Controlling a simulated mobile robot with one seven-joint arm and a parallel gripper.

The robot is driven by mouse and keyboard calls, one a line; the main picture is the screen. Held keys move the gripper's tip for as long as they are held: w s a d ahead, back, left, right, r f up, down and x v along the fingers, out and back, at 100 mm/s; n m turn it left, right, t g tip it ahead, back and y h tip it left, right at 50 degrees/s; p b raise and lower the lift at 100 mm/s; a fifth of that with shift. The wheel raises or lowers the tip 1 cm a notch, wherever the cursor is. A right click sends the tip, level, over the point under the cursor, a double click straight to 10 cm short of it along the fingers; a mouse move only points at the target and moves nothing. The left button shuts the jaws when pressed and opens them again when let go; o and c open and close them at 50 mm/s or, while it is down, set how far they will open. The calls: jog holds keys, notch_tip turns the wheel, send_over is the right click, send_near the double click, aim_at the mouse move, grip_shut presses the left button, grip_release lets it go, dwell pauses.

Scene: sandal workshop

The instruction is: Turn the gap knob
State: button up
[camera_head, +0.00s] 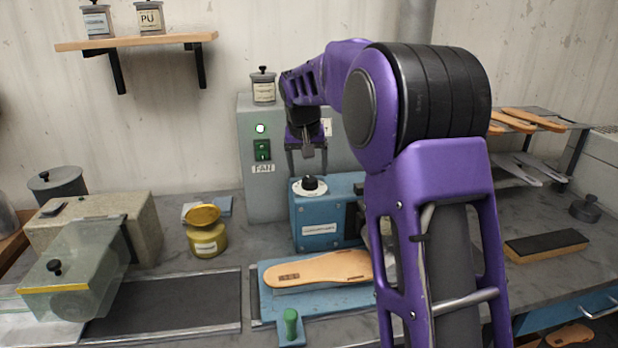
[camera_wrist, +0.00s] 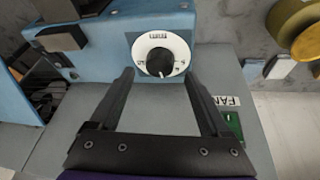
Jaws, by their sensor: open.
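The gap knob is a black knob with a white pointer line on a round white dial (camera_wrist: 182,47), on top of a blue machine (camera_wrist: 105,38). In the wrist view the knob (camera_wrist: 160,63) lies just beyond my fingertips and between their lines. In the head view the knob (camera_head: 310,184) sits on the blue machine (camera_head: 318,222), below my gripper (camera_head: 307,172). My gripper also shows in the wrist view (camera_wrist: 160,83), open with nothing between its fingers. I cannot tell the exact height of the fingertips above the knob.
A grey cabinet (camera_head: 256,195) with a FAN switch stands behind the blue machine. A yellow tin (camera_head: 206,240) stands to the left. A tan sole (camera_head: 320,268) lies on a blue plate in front, near a green-handled lever (camera_head: 290,323).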

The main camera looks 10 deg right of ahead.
aim_at(310, 179)
jog(key=shift+x, duration=1.5)
jog(key=shift+c, duration=0.2)
grip_shut()
jog(key=shift+n+y, duration=0.3)
jog(key=shift+n, duration=0.5)
jog(key=shift+r, duration=0.1)
jog(key=shift+o, duration=0.2)
grip_release()
jog(key=p+v, duration=0.1)
jog(key=v, duration=1.6)
jog(key=shift+p, duration=0.4)
